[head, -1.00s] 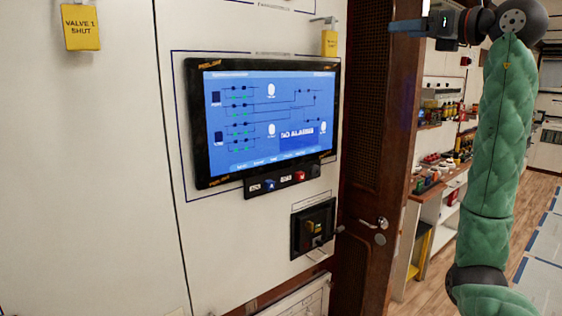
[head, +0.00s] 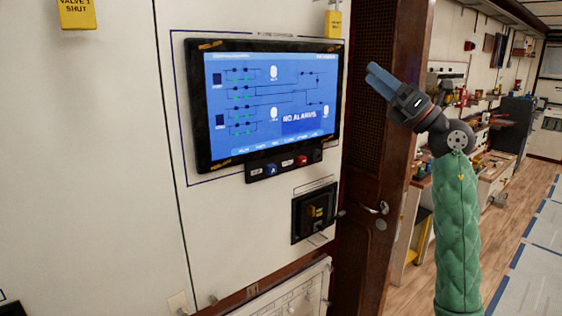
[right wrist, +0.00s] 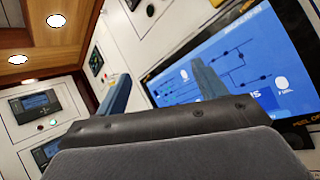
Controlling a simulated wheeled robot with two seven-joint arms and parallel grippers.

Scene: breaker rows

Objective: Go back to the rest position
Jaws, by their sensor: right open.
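My right gripper (head: 380,82) shows in the head view to the right of the wall screen, in front of the dark wooden door frame. Its blue fingers point up and left, and it holds nothing that I can see. My right arm, in a green quilted sleeve, rises from the lower right edge. My left gripper is in neither view.
A screen (head: 265,105) reading "NO ALARMS" hangs on the white panel, with a button strip (head: 283,166) below. A black switch box (head: 314,212) sits lower. A wooden door (head: 372,150) stands right of the panel. Beyond it are a workbench (head: 490,180) and open floor (head: 510,240).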

